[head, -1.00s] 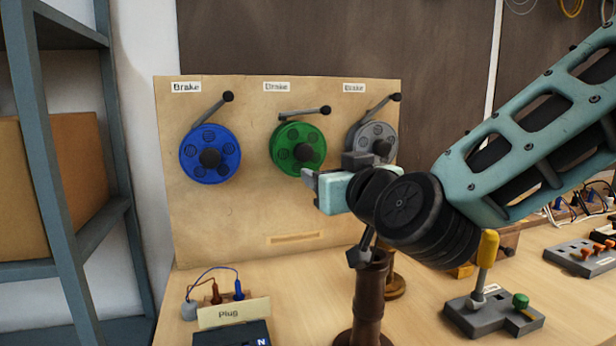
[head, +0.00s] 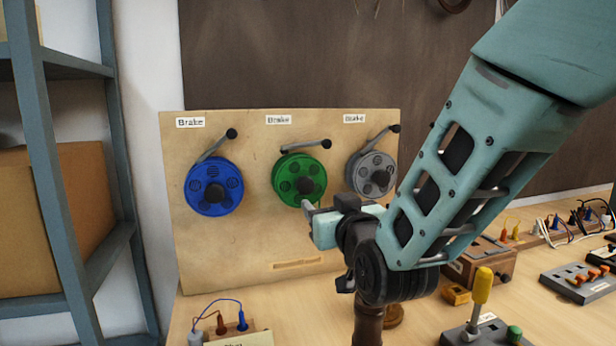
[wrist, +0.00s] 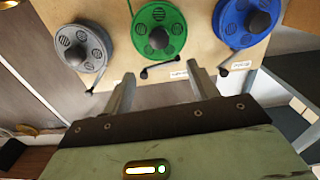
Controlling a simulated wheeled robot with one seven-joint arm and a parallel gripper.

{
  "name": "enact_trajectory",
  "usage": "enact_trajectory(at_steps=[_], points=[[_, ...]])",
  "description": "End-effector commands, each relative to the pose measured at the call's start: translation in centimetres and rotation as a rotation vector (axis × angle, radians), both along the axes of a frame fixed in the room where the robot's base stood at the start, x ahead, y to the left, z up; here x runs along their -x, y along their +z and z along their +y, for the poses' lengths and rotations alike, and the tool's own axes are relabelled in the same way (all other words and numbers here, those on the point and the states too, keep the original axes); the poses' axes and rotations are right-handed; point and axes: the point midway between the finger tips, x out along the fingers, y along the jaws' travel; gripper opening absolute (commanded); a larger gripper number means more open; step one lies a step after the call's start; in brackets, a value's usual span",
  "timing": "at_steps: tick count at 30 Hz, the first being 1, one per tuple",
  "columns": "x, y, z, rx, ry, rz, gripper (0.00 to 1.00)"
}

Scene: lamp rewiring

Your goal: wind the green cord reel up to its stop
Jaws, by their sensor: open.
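The green cord reel (head: 289,169) is the middle one of three reels on an upright wooden board. Its dark central knob (head: 305,186) faces out. A lever with a black ball end (head: 326,144) sits above it, under a "Brake" label (head: 278,119). My gripper (head: 311,219) is open and empty, just below and right of the green reel, apart from its knob as far as I can tell. In the wrist view the green reel (wrist: 147,15) stands beyond my spread fingers (wrist: 162,75), with nothing between them. Any cord on the reel cannot be made out.
A blue reel (head: 200,200) is left of the green one, and a grey reel (head: 360,170) is right, close to my arm. The wooden board (head: 230,260) has a slot low down. On the bench are a yellow-handled lever (head: 482,285), a wooden box (head: 485,260) and switch blocks.

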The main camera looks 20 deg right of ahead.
Motion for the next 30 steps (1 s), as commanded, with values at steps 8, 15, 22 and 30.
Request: enact_trajectory(at_steps=[8,15,22,30], points=[[-1.5,0.1,-0.2,0.004,0.001,0.010,0.59],[-6.3,-0.3,-0.2,0.001,0.001,0.009,0.59],[-10.6,-0.3,-0.2,0.001,0.002,0.011,0.59],[-13.0,-0.4,-0.2,-0.003,0.002,0.011,0.59]])
